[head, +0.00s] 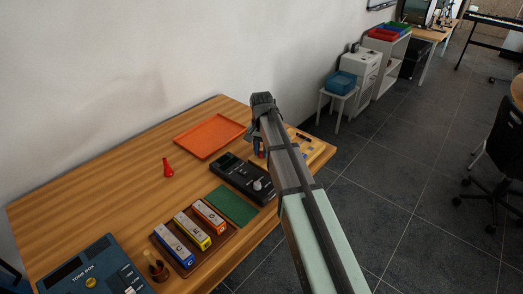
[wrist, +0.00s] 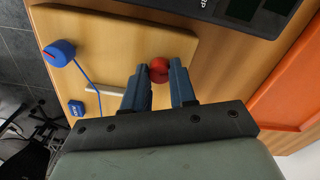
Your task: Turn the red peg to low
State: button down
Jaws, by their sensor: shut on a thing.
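The red peg (wrist: 157,69) shows in the wrist view as a round red top between my two blue-grey fingers, at the right part of a pale wooden board (wrist: 110,30). My gripper (wrist: 160,72) is shut on it. Any low mark or scale is not readable. In the head view my gripper (head: 259,148) is down at the left side of the same board (head: 310,150), and my arm hides much of the board. I cannot make out the peg clearly there.
The board also bears a blue knob (wrist: 60,53) with a cord, a blue block (wrist: 76,108) and a pale bar (wrist: 104,89). A black device (head: 243,178) and an orange tray (head: 209,136) stand close by. A red object (head: 167,171) lies left on the table.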

aim_at(262, 153)
jog(key=shift+m, duration=1.9)
jog(key=c, duration=0.9)
grip_release()
notch_tip(262, 153, up, 14)
jog(key=shift+f, duration=0.1)
